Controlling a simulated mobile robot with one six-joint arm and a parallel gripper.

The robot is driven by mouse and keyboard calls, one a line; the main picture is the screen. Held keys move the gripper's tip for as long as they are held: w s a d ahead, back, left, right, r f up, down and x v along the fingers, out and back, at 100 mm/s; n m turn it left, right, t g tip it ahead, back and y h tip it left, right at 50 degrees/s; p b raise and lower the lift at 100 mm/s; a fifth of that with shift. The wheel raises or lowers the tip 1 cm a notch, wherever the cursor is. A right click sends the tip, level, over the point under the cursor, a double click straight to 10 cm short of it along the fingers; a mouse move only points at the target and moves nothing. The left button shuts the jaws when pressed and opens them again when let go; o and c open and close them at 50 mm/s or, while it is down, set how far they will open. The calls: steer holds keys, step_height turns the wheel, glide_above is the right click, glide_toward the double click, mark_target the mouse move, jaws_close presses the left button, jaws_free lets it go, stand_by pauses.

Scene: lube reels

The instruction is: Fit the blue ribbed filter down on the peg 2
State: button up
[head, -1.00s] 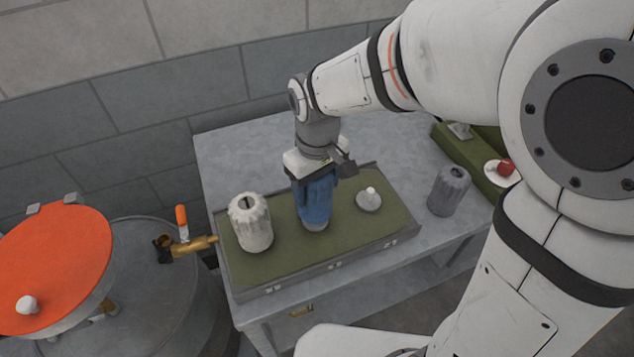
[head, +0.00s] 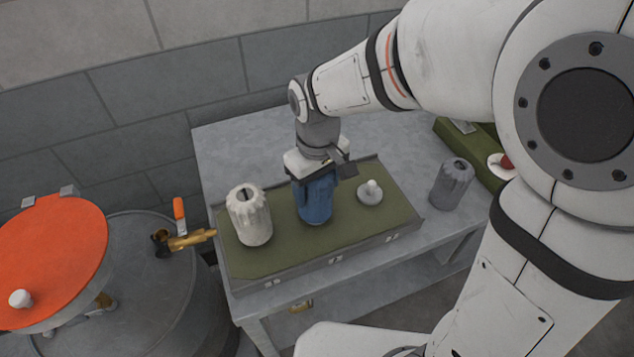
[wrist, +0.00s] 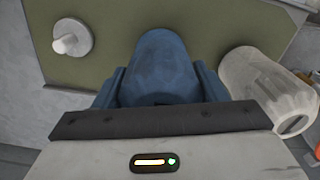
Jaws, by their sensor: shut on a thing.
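The blue ribbed filter (head: 316,200) stands upright at the middle place of the green-topped tray (head: 290,262). Its lower end looks down at the tray surface, and any peg under it is hidden. My gripper (head: 316,178) is shut on the filter's upper part from above. In the wrist view the blue filter (wrist: 165,65) sits between the two fingers. A bare pale peg on a round base (head: 370,192) stands to the right on the tray; it also shows in the wrist view (wrist: 72,38). The tray's front labels are too small to read.
A white ribbed filter (head: 250,217) stands at the tray's left place, close to my gripper. A dark grey ribbed filter (head: 452,184) stands on the table right of the tray. A drum with an orange lid (head: 55,258) and a brass valve (head: 190,240) are at the left.

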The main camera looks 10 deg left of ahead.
steer(key=shift+f, duration=0.3)
steer(key=o, duration=1.5)
step_height(320, 180, up, 8)
steer(key=shift+f+b, duration=0.1)
steer(key=shift+b, duration=0.25)
steer(key=shift+d, duration=0.1)
steer(key=s+d+m+t, duration=0.1)
steer(key=s+d+m, duration=0.2)
steer(key=d, duration=0.8)
steer(key=s+d+m+t, duration=0.2)
steer(key=s+d+m, duration=0.2)
steer(key=d, duration=0.6)
steer(key=shift+s+d+f+m, duration=0.3)
steer(key=shift+d+f+m, duration=0.15)
steer(key=shift+m, duration=0.65)
